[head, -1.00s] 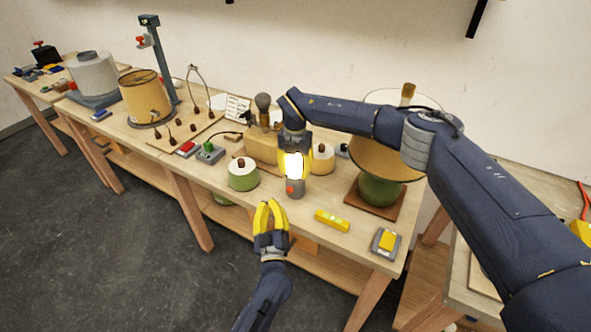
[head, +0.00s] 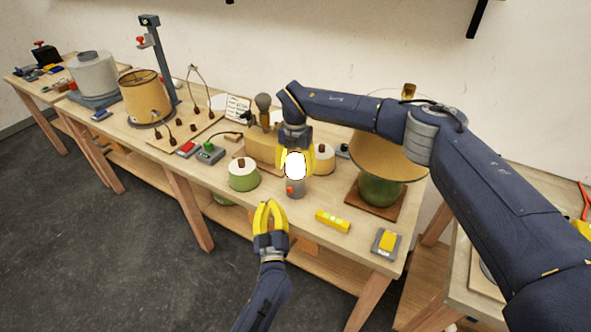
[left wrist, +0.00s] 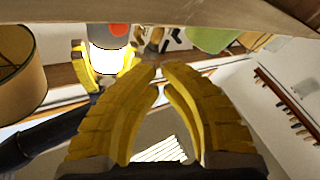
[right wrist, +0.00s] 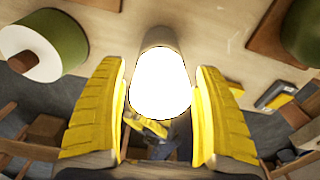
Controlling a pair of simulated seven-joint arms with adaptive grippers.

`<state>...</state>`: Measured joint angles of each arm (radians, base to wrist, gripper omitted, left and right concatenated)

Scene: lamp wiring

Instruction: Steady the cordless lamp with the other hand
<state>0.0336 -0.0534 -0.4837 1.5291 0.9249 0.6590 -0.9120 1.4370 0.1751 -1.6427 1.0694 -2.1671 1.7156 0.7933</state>
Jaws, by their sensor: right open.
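The cordless lamp (head: 295,188) stands upright near the table's front edge, with a grey base, a red-orange button and a glowing white top. The lamp's bright top (right wrist: 160,85) also shows in the right wrist view, between the spread yellow fingers. My right gripper (head: 296,170) is above the table around the glowing top, open, with a gap on both sides. My left gripper (head: 269,205) is off the table's front edge, lower than the lamp and apart from it. Its fingertips (left wrist: 160,68) are together, with nothing between them.
A yellow level (head: 332,221) and a grey-yellow device (head: 386,242) lie to the right. A large shaded lamp with a green base (head: 380,190) stands behind them. The table's front edge lies between my left gripper and the lamp.

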